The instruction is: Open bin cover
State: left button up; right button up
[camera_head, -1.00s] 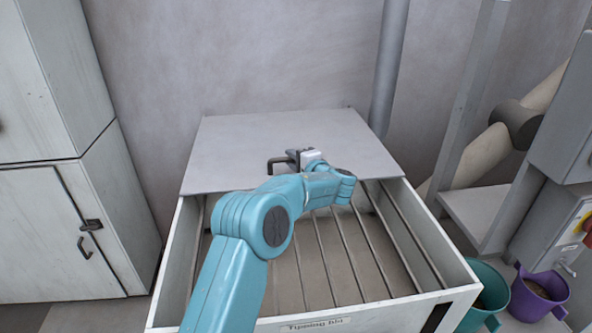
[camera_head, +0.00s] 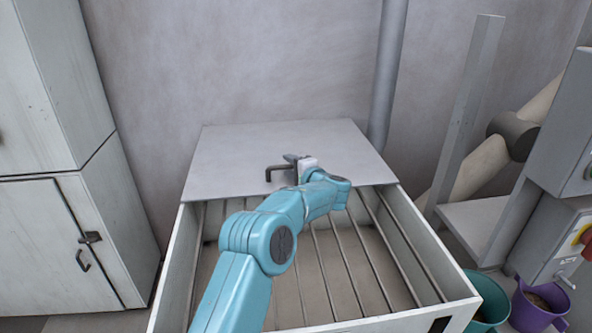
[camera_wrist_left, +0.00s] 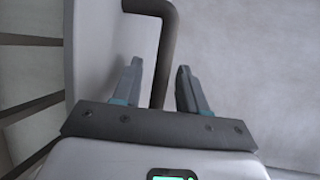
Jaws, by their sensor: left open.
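The bin cover (camera_head: 235,160) is a flat pale grey panel over the back part of the bin. The front part of the bin (camera_head: 432,240) is uncovered, with bars across its inside. A dark bent handle (camera_head: 275,172) stands on the cover near its front edge; it also shows in the left wrist view (camera_wrist_left: 165,50). My left gripper (camera_head: 296,160) is at the handle. In the left wrist view its two fingers (camera_wrist_left: 160,82) are apart, with the handle's bar running between them. My own arm hides part of the bin. My right gripper is out of view.
A white cabinet (camera_head: 60,235) with a dark latch stands at the left. A grey post (camera_head: 468,110) and a machine box (camera_head: 560,150) stand at the right. Teal (camera_head: 488,300) and purple (camera_head: 533,305) buckets are at the lower right. A wall pipe (camera_head: 388,75) is behind.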

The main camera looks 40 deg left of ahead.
pick_arm(q)
jog(key=b+v, duration=0.1)
jog(key=v, duration=1.5)
jog(key=shift+b, duration=0.35)
jog(key=shift+d+r, duration=0.1)
